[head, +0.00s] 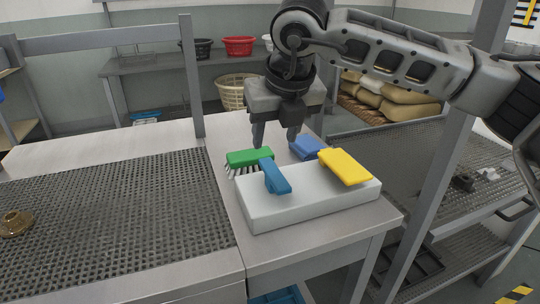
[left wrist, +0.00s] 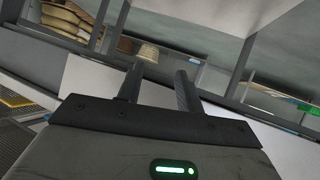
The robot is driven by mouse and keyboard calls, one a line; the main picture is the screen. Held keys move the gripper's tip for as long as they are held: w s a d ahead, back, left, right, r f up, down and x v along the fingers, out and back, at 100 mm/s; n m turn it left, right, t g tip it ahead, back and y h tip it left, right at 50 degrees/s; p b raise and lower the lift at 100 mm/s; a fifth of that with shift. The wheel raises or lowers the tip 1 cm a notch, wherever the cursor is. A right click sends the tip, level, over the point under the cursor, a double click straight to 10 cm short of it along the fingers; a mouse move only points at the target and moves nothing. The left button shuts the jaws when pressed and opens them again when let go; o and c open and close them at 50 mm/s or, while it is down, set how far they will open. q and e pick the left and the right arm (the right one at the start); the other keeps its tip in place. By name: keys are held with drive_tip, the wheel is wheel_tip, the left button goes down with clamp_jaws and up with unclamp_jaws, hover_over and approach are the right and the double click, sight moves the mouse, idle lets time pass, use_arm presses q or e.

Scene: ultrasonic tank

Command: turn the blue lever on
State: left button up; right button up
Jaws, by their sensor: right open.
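The blue lever (head: 275,177) is a short flat bar at the left end of a white box (head: 310,205) on the metal table in the head view. It lies tilted, its near end over the box's front. A yellow lever-like piece (head: 345,166) sits at the box's right end. My right gripper (head: 275,138) points down behind and above the blue lever, its two fingers apart with nothing between them, not touching the lever. My left gripper (left wrist: 158,85) shows in the left wrist view with its fingers apart and empty. The lever's pivot is hard to make out.
A green brush (head: 249,157) with white bristles lies just behind the blue lever, close to the right fingers. Another blue object (head: 306,147) lies behind the box. A grated surface (head: 120,215) is at the left, and a metal post (head: 440,165) stands at the right.

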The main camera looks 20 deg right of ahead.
sight(268, 164)
drive_tip(key=x, duration=0.7)
drive_tip(key=c, duration=1)
